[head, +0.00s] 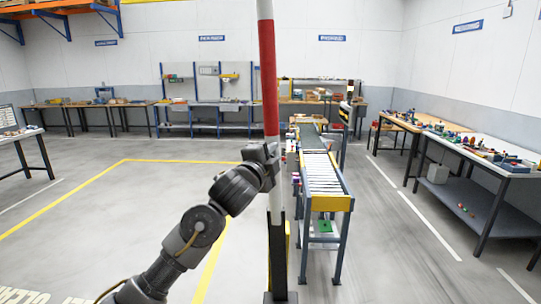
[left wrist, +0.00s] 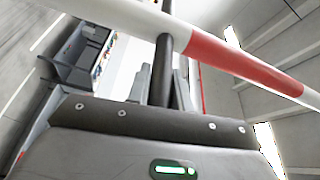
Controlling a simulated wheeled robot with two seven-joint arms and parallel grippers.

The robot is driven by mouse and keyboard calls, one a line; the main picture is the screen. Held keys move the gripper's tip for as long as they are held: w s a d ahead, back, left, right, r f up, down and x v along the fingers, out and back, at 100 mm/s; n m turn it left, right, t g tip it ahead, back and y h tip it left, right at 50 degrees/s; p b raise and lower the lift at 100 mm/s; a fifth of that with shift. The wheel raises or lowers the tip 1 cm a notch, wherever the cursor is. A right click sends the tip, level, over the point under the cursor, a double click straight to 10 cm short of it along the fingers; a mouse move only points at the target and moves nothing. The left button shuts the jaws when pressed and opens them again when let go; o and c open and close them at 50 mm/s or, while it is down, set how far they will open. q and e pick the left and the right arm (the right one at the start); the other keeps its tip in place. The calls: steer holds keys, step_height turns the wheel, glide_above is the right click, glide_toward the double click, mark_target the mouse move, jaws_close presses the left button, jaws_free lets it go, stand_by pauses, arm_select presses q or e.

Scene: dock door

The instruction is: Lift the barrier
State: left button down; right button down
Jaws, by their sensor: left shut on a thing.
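The barrier is a long red and white striped pole (head: 269,85). In the head view it stands about upright, slightly tilted, and runs out of the top of the picture. Its lower end meets a dark post (head: 278,255) on the floor. My left gripper (head: 270,165) is shut on the barrier at a white part, below the long red band. My left arm reaches up to it from the lower left. In the left wrist view the barrier (left wrist: 235,58) crosses the top at a slant, with a dark finger (left wrist: 164,68) against it. My right gripper is out of view.
A roller conveyor (head: 322,175) stands just right of the barrier. Workbenches with small items (head: 470,150) line the right side, and shelving (head: 205,105) stands at the back. The floor left of the barrier is clear, marked with yellow lines (head: 70,200).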

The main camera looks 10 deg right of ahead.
arm_select(q)
steer(key=shift+s+d, duration=0.15)
steer(key=shift+d, duration=0.35)
steer(key=c, duration=1.5)
jaws_free()
steer(key=shift+d+f, duration=0.1)
steer(key=shift+d, duration=0.15)
steer(key=shift+c, duration=0.2)
steer(key=shift+o, duration=1.2)
steer(key=shift+d, duration=0.15)
steer(key=shift+o, duration=0.2)
steer(key=r+b+v, duration=0.1)
steer(key=b+v, duration=0.2)
steer(key=v, duration=0.8)
steer(key=shift+w+a+f, duration=0.2)
steer(key=shift+a+f, duration=0.1)
steer(key=shift+f, duration=0.1)
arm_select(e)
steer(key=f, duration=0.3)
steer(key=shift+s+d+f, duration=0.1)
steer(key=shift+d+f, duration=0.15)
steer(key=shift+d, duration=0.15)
